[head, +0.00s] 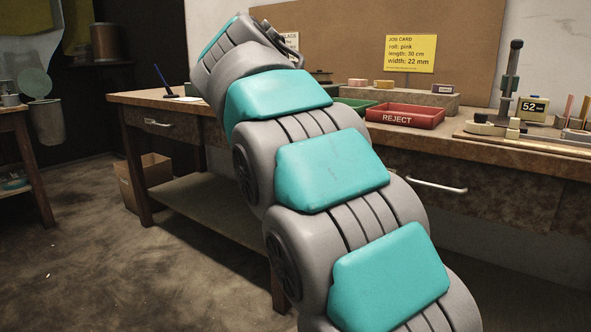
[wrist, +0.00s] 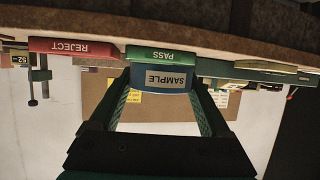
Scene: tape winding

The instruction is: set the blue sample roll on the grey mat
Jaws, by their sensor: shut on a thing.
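The blue sample roll (wrist: 163,79), with SAMPLE printed on its band, sits between the fingertips of my gripper (wrist: 162,98) in the wrist view, which is upside down. I cannot tell whether roll and tray touch. In the head view my arm hides the roll and most of the gripper. I cannot make out the grey mat in either view.
The wooden bench (head: 490,165) carries a red REJECT tray (head: 405,116), a green PASS tray (wrist: 161,54), a grey riser (head: 428,100) with small rolls, and a stand (head: 509,85) beside a 52 mm display (head: 532,108). A blue pen (head: 163,78) stands at the bench's left end.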

